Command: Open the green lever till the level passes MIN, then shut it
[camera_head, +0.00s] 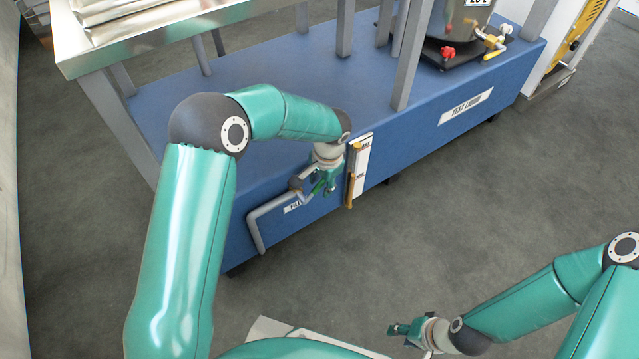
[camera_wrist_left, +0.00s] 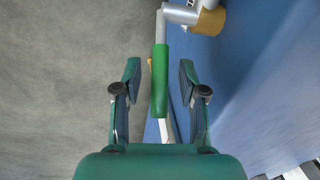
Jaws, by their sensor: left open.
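My left gripper (camera_head: 325,186) is at the front of the blue base, by the pipe and just left of the level gauge (camera_head: 361,165). In the left wrist view my left gripper (camera_wrist_left: 160,90) is open. The green lever (camera_wrist_left: 160,78) lies between its fingers, with a gap visible on both sides. In the head view the lever is hard to tell apart from the green gripper. The gauge is a white strip with small marks and an amber tube; the exact level against MIN is too small to read. My right gripper (camera_head: 405,330) is low at the right, away from the base.
A grey bent pipe (camera_head: 262,215) runs along the blue base (camera_head: 400,140) beside a small label. Grey posts (camera_head: 410,60) rise from the base. A dark vessel with red and yellow valves (camera_head: 447,53) stands at the back. Grey floor is clear in front.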

